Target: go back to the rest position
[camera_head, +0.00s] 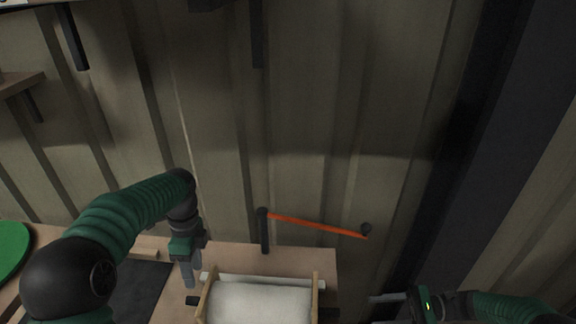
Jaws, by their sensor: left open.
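My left gripper (190,274) hangs from the green and black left arm and points down over the bench, just left of the white roll (260,302). It is open, with nothing seen between its fingers. My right gripper (378,299) comes in at the lower right and points left, to the right of the roll. Its fingers show edge-on, so I cannot tell whether they are open or shut.
The roll sits in a wooden holder (316,290) on the wooden bench (240,259). An orange bar (318,225) with dark ends stands behind it. A dark mat (140,292) and green disc (10,245) lie left. The ribbed wall (310,120) closes the back.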

